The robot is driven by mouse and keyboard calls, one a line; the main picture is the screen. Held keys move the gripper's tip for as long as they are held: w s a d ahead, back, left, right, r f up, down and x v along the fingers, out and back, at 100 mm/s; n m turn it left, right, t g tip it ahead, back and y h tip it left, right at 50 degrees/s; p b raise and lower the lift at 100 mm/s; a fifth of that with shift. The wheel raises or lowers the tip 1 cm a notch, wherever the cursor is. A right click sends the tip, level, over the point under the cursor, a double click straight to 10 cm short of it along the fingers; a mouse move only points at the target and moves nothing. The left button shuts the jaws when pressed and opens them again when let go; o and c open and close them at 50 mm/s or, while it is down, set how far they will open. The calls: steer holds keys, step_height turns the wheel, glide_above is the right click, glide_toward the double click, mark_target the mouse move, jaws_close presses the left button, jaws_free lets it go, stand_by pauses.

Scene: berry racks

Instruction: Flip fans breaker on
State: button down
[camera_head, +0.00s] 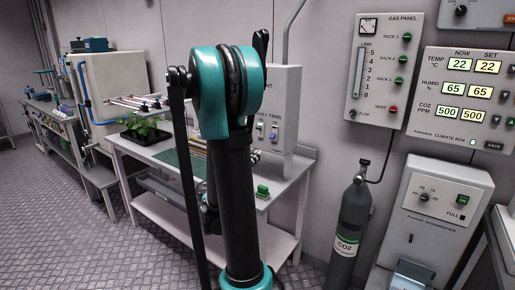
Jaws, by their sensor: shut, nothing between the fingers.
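A pale grey breaker box (287,88) stands at the back of the workbench, partly hidden behind my teal and black arm. My arm rises through the middle of the view and covers the left part of the box front. I cannot make out my gripper's fingers; they seem hidden behind the arm.
The workbench (290,190) holds a tray of green plants (145,130) and a small green-topped block (262,191). A CO2 cylinder (352,215) stands to its right, below the gas panel (385,70). A dehumidifier (437,197) is further right. Floor is clear at left.

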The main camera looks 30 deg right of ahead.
mark_target(271, 138)
steer(key=shift+a, duration=0.1)
steer(key=x, duration=1)
steer(key=shift+w+r, duration=0.1)
steer(key=shift+a+r+y, duration=0.25)
steer(key=shift+r+y, duration=0.15)
steer(key=shift+y, duration=0.4)
stand_by(0.6)
steer(key=shift+s+a+r+g+y, duration=0.15)
steer(key=shift+g+y, duration=0.1)
steer(key=shift+y, duration=0.15)
steer(key=shift+s+r+g+y, duration=0.15)
steer(key=shift+g+y, duration=0.1)
steer(key=shift+y, duration=0.15)
step_height(271, 138, up, 2)
steer(key=g+y, duration=0.1)
steer(key=y, duration=0.2)
steer(key=shift+a+g+y, duration=0.15)
steer(key=shift+g+y, duration=0.15)
steer(key=shift+g, duration=0.1)
steer(key=shift+f, duration=0.1)
steer(key=shift+r, duration=0.8)
